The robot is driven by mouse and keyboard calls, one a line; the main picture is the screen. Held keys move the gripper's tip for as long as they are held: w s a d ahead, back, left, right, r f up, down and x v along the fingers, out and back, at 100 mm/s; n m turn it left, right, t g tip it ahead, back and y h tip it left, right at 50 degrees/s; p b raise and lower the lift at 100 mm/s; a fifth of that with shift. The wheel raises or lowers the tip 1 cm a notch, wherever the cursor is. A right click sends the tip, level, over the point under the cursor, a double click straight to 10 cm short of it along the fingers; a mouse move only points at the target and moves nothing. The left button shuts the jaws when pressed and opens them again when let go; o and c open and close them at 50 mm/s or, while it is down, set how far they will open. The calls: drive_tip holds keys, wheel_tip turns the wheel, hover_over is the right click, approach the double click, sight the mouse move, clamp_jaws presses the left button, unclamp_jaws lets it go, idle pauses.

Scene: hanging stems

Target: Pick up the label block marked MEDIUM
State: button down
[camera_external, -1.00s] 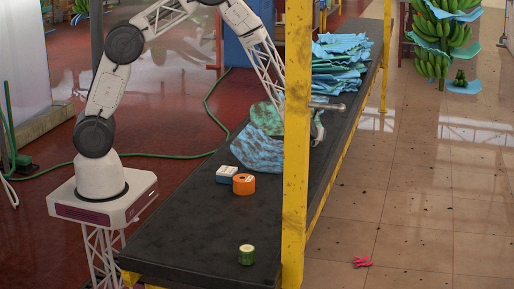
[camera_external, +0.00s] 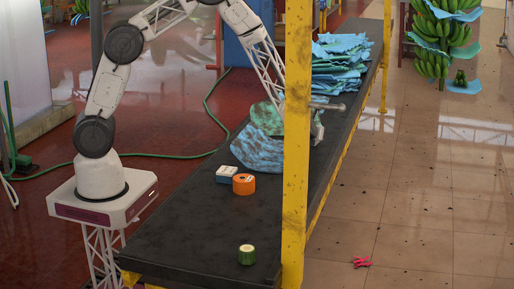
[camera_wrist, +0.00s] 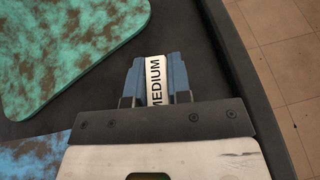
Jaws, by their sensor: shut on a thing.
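The label block marked MEDIUM (camera_wrist: 155,76) is white with black letters. In the wrist view it sits between the two blue fingers of my gripper (camera_wrist: 157,84), which is shut on it. The block is over the dark table top near its right edge. In the outside view my gripper (camera_external: 317,130) is at the table's right edge, partly behind the yellow post, and the block cannot be made out there.
A green mottled piece (camera_wrist: 70,50) and a blue mottled piece (camera_wrist: 30,160) lie left of my gripper. A yellow post (camera_external: 296,150) stands in front. A blue-white box (camera_external: 227,174), an orange roll (camera_external: 243,184) and a green cylinder (camera_external: 246,254) stand on the dark table (camera_external: 190,235).

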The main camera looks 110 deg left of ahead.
drive_tip(key=shift+r, duration=1.5)
drive_tip(key=shift+s+d+r, duration=0.15)
drive_tip(key=shift+s+d, duration=0.05)
drive_tip(key=shift+s, duration=0.05)
drive_tip(key=s+d, duration=0.3)
drive_tip(key=s, duration=0.1)
drive_tip(key=s+d+r, duration=0.1)
drive_tip(key=s+d, duration=0.2)
drive_tip(key=s, duration=0.1)
drive_tip(key=s+d, duration=0.3)
drive_tip(key=s, duration=0.1)
drive_tip(key=shift+s+r, duration=0.2)
